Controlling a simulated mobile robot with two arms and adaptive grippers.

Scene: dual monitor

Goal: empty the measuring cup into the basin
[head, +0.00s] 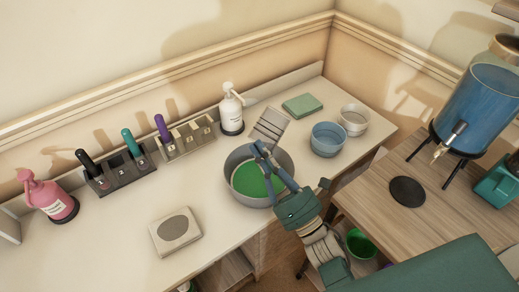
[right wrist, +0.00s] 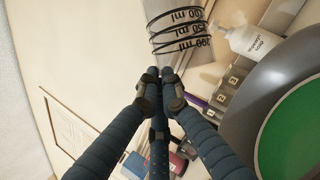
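The measuring cup (head: 270,125) is clear with dark graduation lines and looks tilted, above the back edge of the basin. My right gripper (head: 260,149) reaches up over the basin, and its fingers are closed on the cup's near end. In the right wrist view, the cup (right wrist: 180,35) with its ml markings is just beyond the closed fingertips (right wrist: 164,76). The grey round basin (head: 232,163) stands on the counter with a green surface inside, under my right gripper. Its rim and green inside also show in the right wrist view (right wrist: 237,115). I cannot tell whether the cup holds liquid. My left gripper is out of view.
A white pump bottle (head: 231,110) stands behind the basin. Two bowls (head: 327,139) (head: 354,119) and a green sponge-like block (head: 302,105) are to its right. Holders with pens (head: 120,170) and a square scale-like device (head: 175,232) are left. A blue dispenser (head: 480,110) stands on the wooden table.

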